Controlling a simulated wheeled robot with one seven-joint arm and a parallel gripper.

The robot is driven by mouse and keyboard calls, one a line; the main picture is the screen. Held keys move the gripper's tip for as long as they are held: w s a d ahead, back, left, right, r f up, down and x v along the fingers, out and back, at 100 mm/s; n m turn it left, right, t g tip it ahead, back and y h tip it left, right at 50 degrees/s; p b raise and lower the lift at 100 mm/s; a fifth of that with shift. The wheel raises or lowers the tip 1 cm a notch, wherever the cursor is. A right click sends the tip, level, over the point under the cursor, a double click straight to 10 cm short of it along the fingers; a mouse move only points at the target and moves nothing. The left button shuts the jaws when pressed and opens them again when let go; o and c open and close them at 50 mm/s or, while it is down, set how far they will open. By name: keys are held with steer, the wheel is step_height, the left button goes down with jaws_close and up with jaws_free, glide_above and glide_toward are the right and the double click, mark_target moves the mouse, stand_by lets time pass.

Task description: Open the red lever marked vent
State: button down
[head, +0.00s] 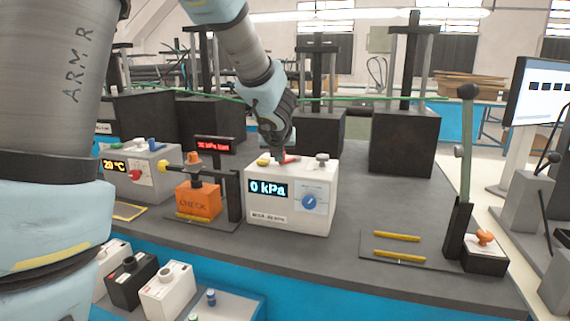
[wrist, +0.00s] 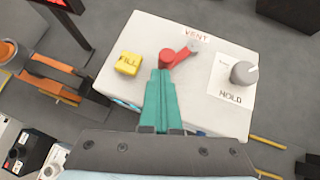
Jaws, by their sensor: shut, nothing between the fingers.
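The red lever (wrist: 178,55) lies on top of a white box (wrist: 125,88), just below the printed word VENT in the wrist view. Its round red end is at the left and its grey pivot at the right. My gripper (wrist: 161,72) is shut and empty, with its teal fingertips right at the lever's round end; I cannot tell whether they touch. In the head view my gripper (head: 278,153) points down over the box's top, and a bit of the red lever (head: 291,159) shows beside it. The box's display (head: 268,188) reads 0 kPa.
A yellow FILL button (wrist: 128,63) is left of the lever, and a grey HOLD knob (wrist: 244,73) is to its right. An orange CHECK block (head: 198,201) stands left of the box. A tall green lever (head: 467,150) stands at the right.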

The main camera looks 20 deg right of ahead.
steer(key=shift+w+a, duration=0.15)
steer(key=shift+w, duration=0.05)
steer(key=shift+s, duration=0.1)
steer(key=shift+s+d, duration=0.25)
steer(key=shift+d, duration=0.55)
